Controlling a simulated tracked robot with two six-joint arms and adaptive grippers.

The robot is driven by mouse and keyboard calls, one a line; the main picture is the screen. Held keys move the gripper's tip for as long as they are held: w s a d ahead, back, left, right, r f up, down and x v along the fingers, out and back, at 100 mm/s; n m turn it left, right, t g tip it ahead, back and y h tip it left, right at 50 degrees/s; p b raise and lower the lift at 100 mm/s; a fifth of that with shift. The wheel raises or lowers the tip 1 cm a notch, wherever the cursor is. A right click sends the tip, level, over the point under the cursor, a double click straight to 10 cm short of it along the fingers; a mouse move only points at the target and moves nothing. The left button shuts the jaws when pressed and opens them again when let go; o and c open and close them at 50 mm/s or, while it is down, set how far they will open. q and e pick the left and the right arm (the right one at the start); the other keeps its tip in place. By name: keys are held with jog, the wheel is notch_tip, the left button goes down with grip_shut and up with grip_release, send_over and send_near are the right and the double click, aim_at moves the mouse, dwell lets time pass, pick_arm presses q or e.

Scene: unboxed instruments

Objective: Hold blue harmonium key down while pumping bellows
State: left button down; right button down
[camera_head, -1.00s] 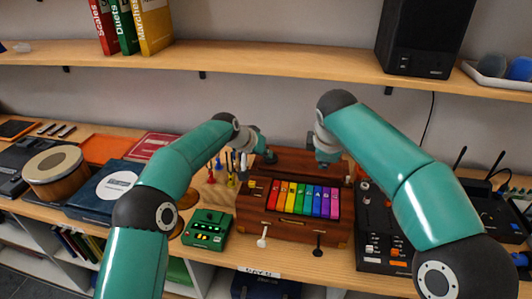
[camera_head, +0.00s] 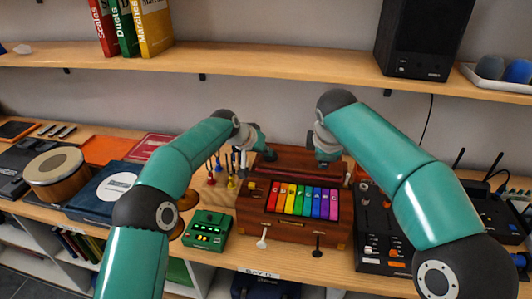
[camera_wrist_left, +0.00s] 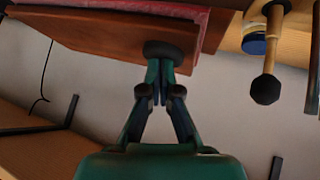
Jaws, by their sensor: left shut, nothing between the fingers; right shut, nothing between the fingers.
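The brown wooden harmonium (camera_head: 284,232) stands on the bench with a row of rainbow keys on top. The blue key (camera_head: 317,202) is toward the right of the row. The dark red-brown bellows board (camera_head: 295,160) is at the harmonium's back. My left gripper (camera_head: 268,155) is shut at the left part of the bellows. In the left wrist view its closed fingertips (camera_wrist_left: 159,72) meet a dark round knob (camera_wrist_left: 167,50) on the wooden board, with red bellows cloth (camera_wrist_left: 200,14) behind. My right gripper (camera_head: 327,158) is shut at the bellows' right part, behind the keys; contact is unclear.
A green box (camera_head: 207,231) with lit buttons stands left of the harmonium, and a black mixer (camera_head: 381,238) stands right. Mallets in a wooden holder (camera_head: 216,190) are behind the green box. A shelf (camera_head: 260,65) with books and a speaker (camera_head: 424,38) runs above.

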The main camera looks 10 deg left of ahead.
pick_arm(q)
jog(key=shift+f+b, duration=1.2)
jog(key=shift+f, duration=0.25)
jog(key=shift+r+p, duration=1.2)
jog(key=shift+r, duration=0.9)
